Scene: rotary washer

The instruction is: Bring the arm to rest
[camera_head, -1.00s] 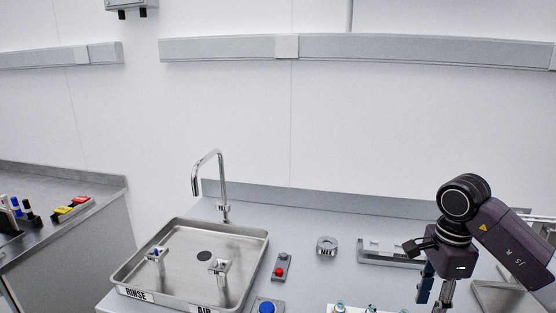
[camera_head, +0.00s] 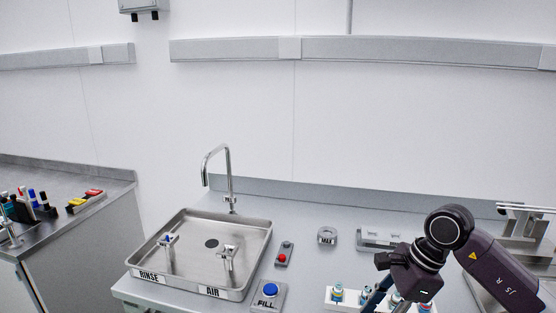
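My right arm comes in from the right, and its dark gripper (camera_head: 388,300) points down over the front of the bench, in front of a white rack (camera_head: 335,300). Its two fingers look apart, with nothing seen between them, though their tips are close to the bottom edge of the picture. The rack holds several vials with blue and pale tops, partly hidden behind the gripper. My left gripper is not in view.
A steel tray (camera_head: 190,275) marked RINSE and AIR lies under a tap (camera_head: 228,180). A blue FILL button (camera_head: 270,290), a red button (camera_head: 284,255) and a MAX ring (camera_head: 327,236) stand to its right. A side counter (camera_head: 105,180) is at left.

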